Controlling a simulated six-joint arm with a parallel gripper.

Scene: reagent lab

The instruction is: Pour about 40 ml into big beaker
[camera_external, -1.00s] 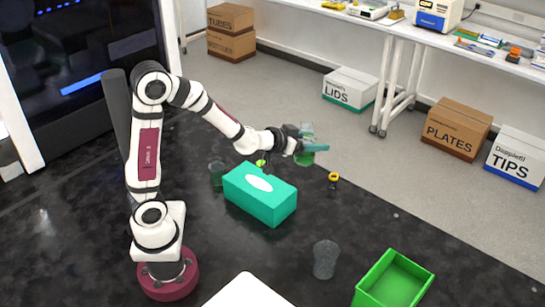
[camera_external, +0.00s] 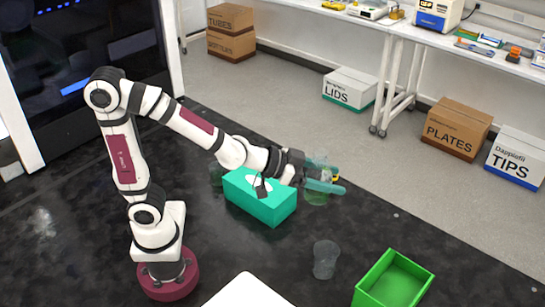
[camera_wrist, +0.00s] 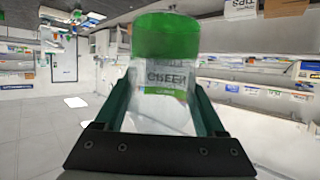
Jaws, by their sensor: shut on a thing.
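In the wrist view the container (camera_wrist: 162,75) sits between the fingers (camera_wrist: 163,112), with a label that seems to read GREEN and a solid green band. One clear, empty-looking beaker (camera_external: 326,260) stands at the front, below my gripper in the picture. Another glass vessel (camera_external: 216,173) stands behind the tissue box, partly hidden. I cannot tell which is the big beaker.
The teal tissue box (camera_external: 262,205) stands close to my gripper and wrist. A green open bin (camera_external: 393,283) is at the front right. A white flat thing (camera_external: 248,291) lies at the front edge. The black bench between beaker and tissue box is clear.

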